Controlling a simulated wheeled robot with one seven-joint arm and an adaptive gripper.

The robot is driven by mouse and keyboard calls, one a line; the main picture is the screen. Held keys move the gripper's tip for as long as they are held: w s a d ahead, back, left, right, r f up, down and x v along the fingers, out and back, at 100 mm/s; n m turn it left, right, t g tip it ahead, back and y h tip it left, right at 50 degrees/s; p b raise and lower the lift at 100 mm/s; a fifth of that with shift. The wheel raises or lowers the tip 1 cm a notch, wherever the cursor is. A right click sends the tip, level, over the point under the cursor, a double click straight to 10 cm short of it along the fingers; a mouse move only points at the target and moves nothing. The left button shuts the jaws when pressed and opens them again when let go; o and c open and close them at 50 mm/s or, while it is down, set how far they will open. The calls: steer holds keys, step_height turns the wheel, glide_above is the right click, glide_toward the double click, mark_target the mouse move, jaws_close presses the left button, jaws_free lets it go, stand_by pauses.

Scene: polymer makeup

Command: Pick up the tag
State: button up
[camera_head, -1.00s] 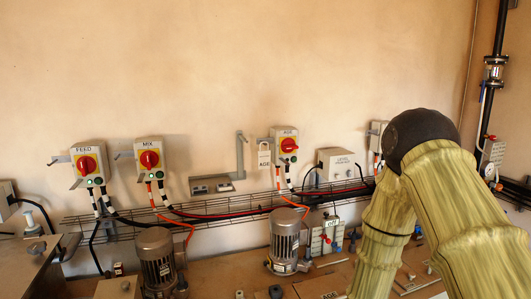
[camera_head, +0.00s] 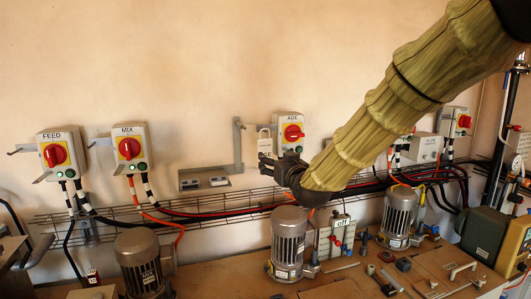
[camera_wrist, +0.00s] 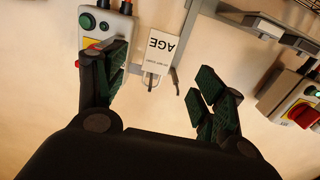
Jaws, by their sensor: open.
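The white tag lettered AGE (camera_wrist: 162,48) shows upside down in the wrist view, with a thin metal loop at its lower end. In the head view the tag (camera_head: 264,140) hangs on the left side of the AGE switch box (camera_head: 291,130). My gripper (camera_wrist: 163,78) is open in the wrist view, with its green-padded fingers apart on either side of the tag. Nothing is between the pads. In the head view my gripper (camera_head: 266,160) is at the tag's lower end, and I cannot tell whether they touch.
A grey bracket (camera_head: 238,145) stands on the wall left of the tag. The MIX box (camera_head: 130,147) and FEED box (camera_head: 60,153) are farther left. A wire cable tray (camera_head: 220,207) runs below, above a bench with motors (camera_head: 289,238) and small parts.

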mark_target(265, 144)
steer(key=w, duration=0.1)
steer(key=w+a+r+p, duration=0.1)
steer(key=w, duration=0.1)
steer(key=w+r+p, duration=0.1)
steer(key=w, duration=0.1)
steer(key=shift+a+r, duration=0.15)
steer(key=shift+a, duration=0.1)
steer(key=shift+w+a, duration=0.15)
steer(key=shift+w, duration=0.25)
steer(key=shift+w+a+r+p, duration=0.2)
steer(key=shift+w+p, duration=0.35)
steer(key=shift+p, duration=0.2)
steer(key=shift+p+x, duration=1.1)
steer(key=shift+x, duration=0.95)
steer(key=shift+f, duration=0.15)
steer(key=c, duration=0.9)
